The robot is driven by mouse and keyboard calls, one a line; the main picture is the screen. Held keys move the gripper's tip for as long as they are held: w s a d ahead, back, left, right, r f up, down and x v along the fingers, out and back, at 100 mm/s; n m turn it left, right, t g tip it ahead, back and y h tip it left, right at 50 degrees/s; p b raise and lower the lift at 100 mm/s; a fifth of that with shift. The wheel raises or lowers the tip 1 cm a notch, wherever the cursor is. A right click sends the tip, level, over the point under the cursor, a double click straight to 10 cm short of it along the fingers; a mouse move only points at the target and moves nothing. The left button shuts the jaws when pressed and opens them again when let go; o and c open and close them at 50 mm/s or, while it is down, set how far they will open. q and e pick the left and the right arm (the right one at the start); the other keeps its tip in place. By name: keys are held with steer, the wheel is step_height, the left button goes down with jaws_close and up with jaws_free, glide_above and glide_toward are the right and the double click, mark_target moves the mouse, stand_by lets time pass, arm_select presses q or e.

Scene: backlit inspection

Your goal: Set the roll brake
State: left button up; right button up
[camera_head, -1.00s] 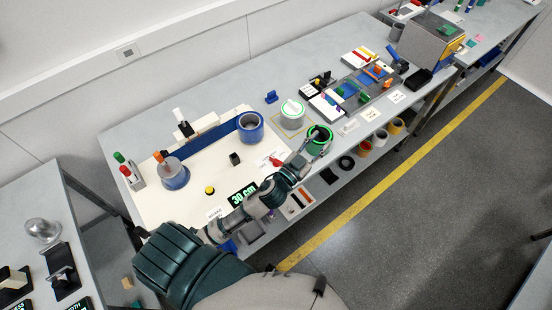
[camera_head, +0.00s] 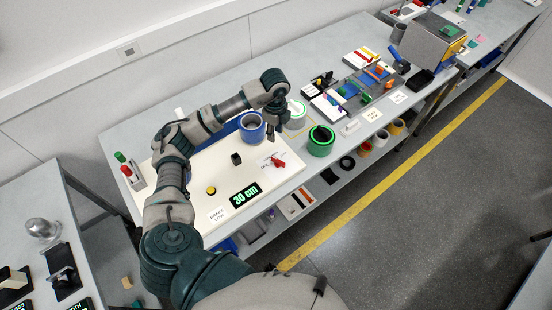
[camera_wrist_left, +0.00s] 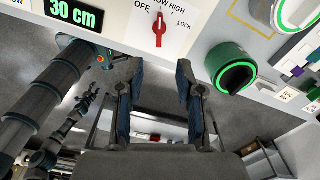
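A red rotary switch (camera_head: 278,163) sits on the cream board (camera_head: 225,168). In the left wrist view the red switch (camera_wrist_left: 159,29) stands upright at the top middle, with OFF to its left, LOW HIGH above and LOCK to its right. Its handle looks vertical, near the LOW marking. My left gripper (camera_head: 271,134) hangs above the board behind the switch. In the wrist view its two fingers (camera_wrist_left: 156,72) are apart and empty, below the switch. My right gripper is not seen.
A blue ring-shaped roll (camera_head: 252,128) and a white-green cylinder (camera_head: 296,113) are behind. Floor (camera_head: 400,220) lies beyond the table's front edge.

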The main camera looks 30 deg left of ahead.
arm_select(q)
glide_toward(278, 160)
steer(key=f+p, duration=0.1)
steer(key=f, duration=0.4)
steer(key=shift+d+f+p, duration=0.15)
steer(key=shift+d+p, duration=0.05)
steer(key=shift+p, duration=0.1)
steer(key=f, duration=0.4)
steer(key=shift+a, duration=0.4)
steer(key=shift+a+f, duration=0.1)
steer(key=shift+f, duration=0.15)
steer(key=shift+a+f, duration=0.15)
steer(key=shift+f, duration=0.05)
steer(key=shift+d+r, duration=0.15)
steer(key=shift+d, duration=0.3)
jaws_close()
steer(key=shift+a, duration=0.1)
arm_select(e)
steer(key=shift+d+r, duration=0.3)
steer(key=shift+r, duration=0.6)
